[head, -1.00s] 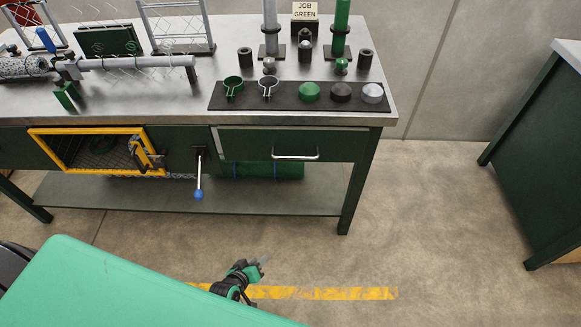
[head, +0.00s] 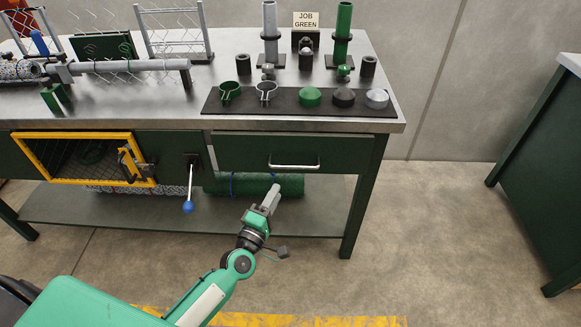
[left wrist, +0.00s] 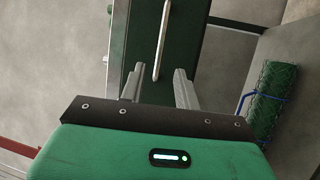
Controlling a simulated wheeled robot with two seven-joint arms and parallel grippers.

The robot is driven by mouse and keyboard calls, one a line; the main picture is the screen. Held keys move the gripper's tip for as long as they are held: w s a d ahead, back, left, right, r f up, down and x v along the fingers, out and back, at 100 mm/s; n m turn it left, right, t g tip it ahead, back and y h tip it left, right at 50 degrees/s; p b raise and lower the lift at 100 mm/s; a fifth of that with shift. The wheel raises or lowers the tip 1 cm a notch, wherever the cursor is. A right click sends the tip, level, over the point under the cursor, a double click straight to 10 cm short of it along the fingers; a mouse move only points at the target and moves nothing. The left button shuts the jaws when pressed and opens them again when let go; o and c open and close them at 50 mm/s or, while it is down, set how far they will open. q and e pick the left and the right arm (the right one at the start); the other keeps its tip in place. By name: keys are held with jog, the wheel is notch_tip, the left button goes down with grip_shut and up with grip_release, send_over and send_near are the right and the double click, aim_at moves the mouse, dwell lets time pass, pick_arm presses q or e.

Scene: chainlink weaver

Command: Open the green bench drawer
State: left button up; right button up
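The green bench drawer (head: 240,150) sits under the right part of the bench top and looks closed. Its silver bar handle (head: 294,167) runs across the front. My left gripper (head: 271,196) is just below and left of the handle in the head view, apart from it. In the left wrist view its two fingers (left wrist: 157,78) are spread with nothing held. The handle (left wrist: 162,40) shows upright there, ahead of the fingers and lined up with the gap between them. The drawer front (left wrist: 145,35) is behind it. My right gripper is not in view.
A blue-knobbed lever (head: 188,190) hangs left of the drawer, beside a yellow-framed mesh door (head: 75,180). A green mesh roll (head: 290,184) lies on the lower shelf (head: 130,215). A dark tray (head: 225,108) of caps and clamps is on the bench top.

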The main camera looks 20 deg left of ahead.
aim_at(291, 166)
pick_arm(q)
jog(key=x, duration=1.1)
jog(key=shift+c, duration=0.4)
grip_shut()
